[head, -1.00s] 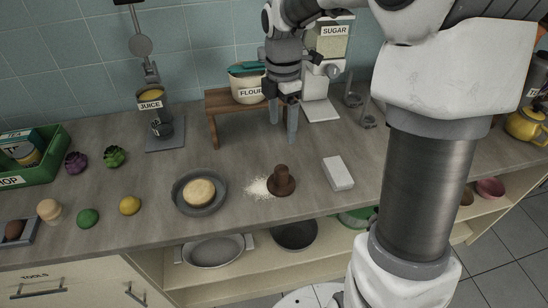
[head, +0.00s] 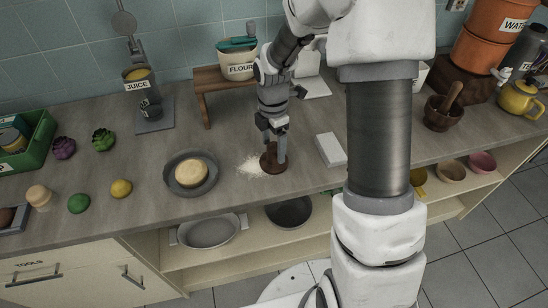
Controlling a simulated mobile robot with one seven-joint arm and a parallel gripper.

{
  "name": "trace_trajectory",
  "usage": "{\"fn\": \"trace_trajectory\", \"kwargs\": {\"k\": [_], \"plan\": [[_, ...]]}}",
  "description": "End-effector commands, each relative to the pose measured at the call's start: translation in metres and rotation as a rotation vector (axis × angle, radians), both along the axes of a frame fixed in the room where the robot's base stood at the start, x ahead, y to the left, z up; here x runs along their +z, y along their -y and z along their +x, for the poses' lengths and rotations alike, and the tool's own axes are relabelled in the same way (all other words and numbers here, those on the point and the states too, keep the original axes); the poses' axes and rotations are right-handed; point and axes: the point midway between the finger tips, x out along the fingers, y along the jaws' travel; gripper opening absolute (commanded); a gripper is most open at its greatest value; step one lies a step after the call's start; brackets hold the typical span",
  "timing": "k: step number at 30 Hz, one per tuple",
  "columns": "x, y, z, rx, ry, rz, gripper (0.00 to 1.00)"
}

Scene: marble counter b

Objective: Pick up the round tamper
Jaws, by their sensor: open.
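The round tamper (head: 270,166), brown with a wide round base, stands upright on the counter beside a patch of pale crumbs or powder. My gripper (head: 274,154) points down at it, with its fingers at the height of the tamper's knob. The fingers are open and hide most of the knob. I cannot tell whether either finger touches it.
A grey plate (head: 171,186) with a round pale cake (head: 190,173) lies left of the powder (head: 250,167). A white block (head: 331,150) lies close on the right. A wooden stand (head: 204,105) with a flour tub (head: 238,62) is behind. The counter's front edge is near.

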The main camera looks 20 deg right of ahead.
Motion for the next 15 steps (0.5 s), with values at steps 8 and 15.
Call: {"fn": "trace_trajectory", "kwargs": {"k": [8,15], "plan": [[-0.0132,0.0001,-0.0002,0.000,0.001,0.000,0.84],[-0.0129,0.0001,-0.0002,0.000,0.001,0.000,0.57]]}}
